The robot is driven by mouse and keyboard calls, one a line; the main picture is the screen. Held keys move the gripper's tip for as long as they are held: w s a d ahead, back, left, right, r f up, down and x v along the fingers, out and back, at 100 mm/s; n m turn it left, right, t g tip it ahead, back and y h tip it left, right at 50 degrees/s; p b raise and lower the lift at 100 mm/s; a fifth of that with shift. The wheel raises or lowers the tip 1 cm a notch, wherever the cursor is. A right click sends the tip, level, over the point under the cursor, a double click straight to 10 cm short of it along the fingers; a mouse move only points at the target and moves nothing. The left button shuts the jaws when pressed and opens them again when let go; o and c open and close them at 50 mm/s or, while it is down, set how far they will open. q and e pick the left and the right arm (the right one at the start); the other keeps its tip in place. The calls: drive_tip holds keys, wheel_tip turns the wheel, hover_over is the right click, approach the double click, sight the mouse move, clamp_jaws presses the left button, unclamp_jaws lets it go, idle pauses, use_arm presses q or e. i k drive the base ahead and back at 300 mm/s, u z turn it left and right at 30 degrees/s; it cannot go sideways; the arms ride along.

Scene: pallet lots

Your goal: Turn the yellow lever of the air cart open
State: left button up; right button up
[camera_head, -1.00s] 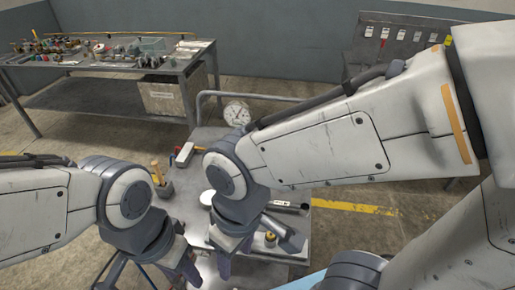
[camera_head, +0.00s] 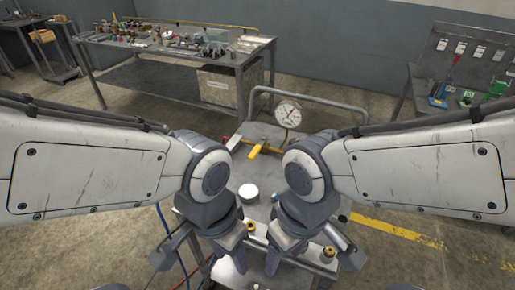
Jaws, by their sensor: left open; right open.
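The air cart (camera_head: 262,132) stands in front of me, a grey metal top with a tube handle at its back. A yellow lever (camera_head: 254,152) sits on a brass-coloured pipe on the cart top, pointing across the pipe towards me. A round white pressure gauge (camera_head: 288,113) stands behind it. My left gripper (camera_head: 203,258) is open and empty, low over the cart's front left, nearer to me than the lever. My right gripper (camera_head: 318,256) is open and empty over the cart's front right. Neither touches the lever.
A round white-topped piece (camera_head: 248,191) stands between my arms. A cluttered workbench (camera_head: 180,45) stands at the back left. A grey rack (camera_head: 462,62) with tools stands at the right. Floor shows around the cart.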

sight(254, 152)
drive_tip(key=z, duration=0.05)
drive_tip(key=k, duration=0.6)
drive_tip(key=u, duration=0.7)
drive_tip(key=i, duration=0.95)
drive_tip(key=z, duration=0.3)
